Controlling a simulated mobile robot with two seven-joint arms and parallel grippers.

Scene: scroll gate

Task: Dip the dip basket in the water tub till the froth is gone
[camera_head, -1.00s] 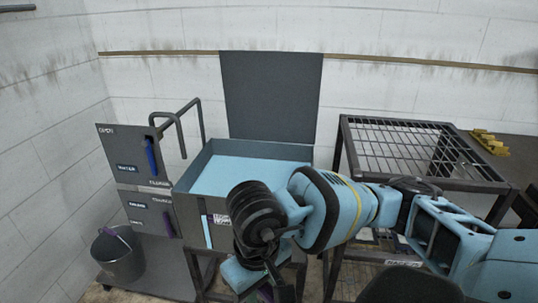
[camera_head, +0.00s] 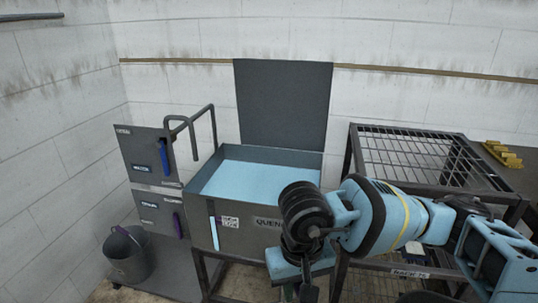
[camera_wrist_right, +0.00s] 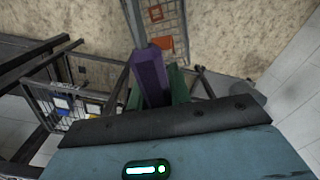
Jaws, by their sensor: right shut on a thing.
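The tub (camera_head: 270,223), a grey open tank with a label starting "QUEN", stands in the middle of the head view. It holds flat pale blue liquid (camera_head: 255,178); I make out no froth on it. My right gripper (camera_head: 303,290) points down in front of the tub's right front corner, its fingertips mostly hidden by the wrist and the frame edge. In the right wrist view it is shut on a purple handle (camera_wrist_right: 149,75) between green fingers. My left gripper is in neither view.
A grey valve cabinet (camera_head: 150,158) with blue and purple levers and a bent pipe stands left of the tub. A bucket (camera_head: 127,255) is on the floor there. A mesh-topped rack (camera_head: 420,155) stands at right, with yellow pieces (camera_head: 502,153) beyond it.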

